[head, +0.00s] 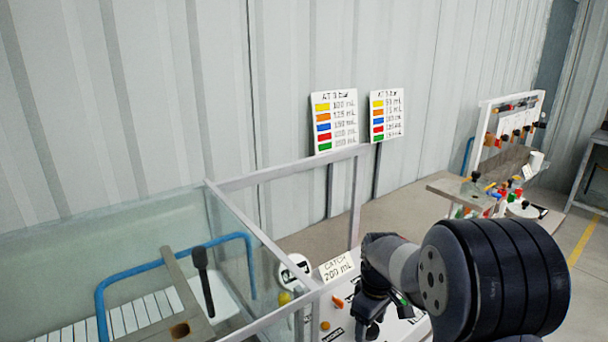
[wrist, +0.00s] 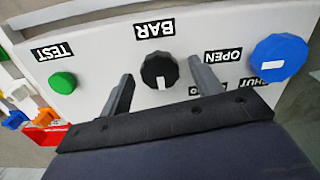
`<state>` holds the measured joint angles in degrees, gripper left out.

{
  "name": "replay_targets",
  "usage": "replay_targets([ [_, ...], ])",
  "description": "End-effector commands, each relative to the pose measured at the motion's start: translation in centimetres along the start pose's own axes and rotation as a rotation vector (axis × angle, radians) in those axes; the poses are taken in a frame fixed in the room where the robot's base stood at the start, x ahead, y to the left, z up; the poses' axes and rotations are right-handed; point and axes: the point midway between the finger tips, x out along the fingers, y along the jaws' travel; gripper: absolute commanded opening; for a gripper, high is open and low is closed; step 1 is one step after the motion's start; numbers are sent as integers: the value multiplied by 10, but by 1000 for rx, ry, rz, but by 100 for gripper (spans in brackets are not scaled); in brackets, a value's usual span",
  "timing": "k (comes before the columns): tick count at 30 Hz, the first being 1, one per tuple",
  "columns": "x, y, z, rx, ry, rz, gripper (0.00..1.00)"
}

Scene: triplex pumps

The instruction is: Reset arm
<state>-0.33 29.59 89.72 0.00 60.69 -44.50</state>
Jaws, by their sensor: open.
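My gripper (wrist: 162,90) is open in the wrist view. Its two fingers stand on either side of a black knob (wrist: 159,70) under the BAR label, with gaps between finger and knob. In the head view my arm reaches in from the lower right, and my gripper (head: 368,318) is over the white control panel (head: 408,329). The panel also fills the wrist view, upside down. A green button (wrist: 62,82) by TEST is at left and a blue knob (wrist: 277,60) by OPEN and SHUT is at right. Whether a finger touches the panel cannot be told.
A clear-walled tank (head: 240,225) with a grey frame stands at left, close to the panel. A "CATCH 200 mL" sign (head: 337,267) stands behind the panel. Two colour-chart boards (head: 334,122) stand by the wall. A bench (head: 470,190) with coloured parts is at right.

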Motion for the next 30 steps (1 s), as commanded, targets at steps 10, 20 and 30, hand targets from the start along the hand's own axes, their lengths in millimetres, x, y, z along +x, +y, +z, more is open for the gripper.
replay_targets([
  [10,0,0,0,285,0,0,61],
  [20,0,0,0,556,0,0,61],
  [30,0,0,0,836,0,0,61],
])
